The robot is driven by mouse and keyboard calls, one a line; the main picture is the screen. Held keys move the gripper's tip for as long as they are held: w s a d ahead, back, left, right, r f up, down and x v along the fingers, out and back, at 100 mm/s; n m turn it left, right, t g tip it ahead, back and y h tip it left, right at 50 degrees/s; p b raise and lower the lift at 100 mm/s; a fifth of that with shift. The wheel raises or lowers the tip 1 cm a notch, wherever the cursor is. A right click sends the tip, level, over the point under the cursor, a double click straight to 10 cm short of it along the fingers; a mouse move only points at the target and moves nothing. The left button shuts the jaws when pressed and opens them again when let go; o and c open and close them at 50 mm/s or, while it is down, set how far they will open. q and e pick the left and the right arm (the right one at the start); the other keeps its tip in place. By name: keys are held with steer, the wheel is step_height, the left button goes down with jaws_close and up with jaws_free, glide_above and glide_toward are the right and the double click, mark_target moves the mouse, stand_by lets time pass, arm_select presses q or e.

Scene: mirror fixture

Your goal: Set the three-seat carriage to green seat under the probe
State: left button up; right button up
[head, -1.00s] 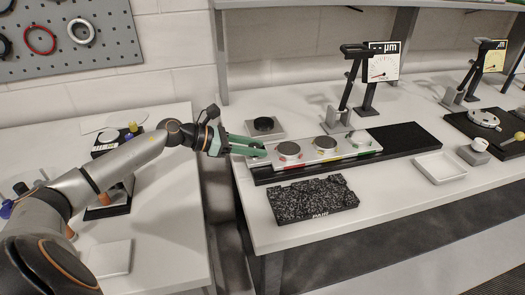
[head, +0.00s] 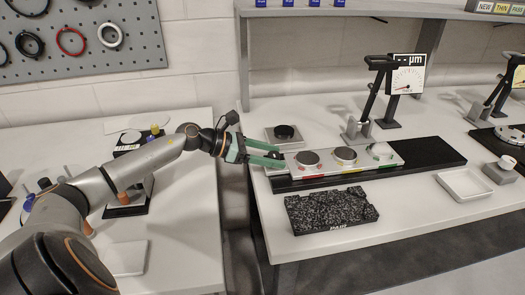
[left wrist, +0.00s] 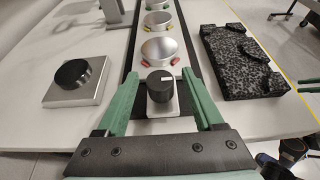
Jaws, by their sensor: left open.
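The silver three-seat carriage (head: 327,159) sits on a long black rail (head: 430,152). Its red-marked seat (head: 308,159) is nearest my gripper, the yellow-marked seat (head: 345,155) is in the middle, and the green-marked seat (head: 381,150) is at the right end. The gauge stand with the probe (head: 372,95) rises behind the rail, level with the yellow and green seats; its exact contact point is unclear. My left gripper (head: 280,156) is open at the carriage's left end. In the left wrist view its fingers straddle the black knob (left wrist: 160,84).
A dark granite block (head: 332,209) lies in front of the rail. A square plate with a black disc (head: 284,133) stands behind the knob. A white tray (head: 464,184) is at right. A gap separates the two benches.

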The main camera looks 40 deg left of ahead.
arm_select(q)
steer(key=shift+b+v, duration=0.3)
steer(key=shift+v, duration=1.65)
steer(key=p+v, duration=0.1)
steer(key=v, duration=0.7)
steer(key=shift+a, duration=0.2)
steer(key=shift+s+r, duration=0.15)
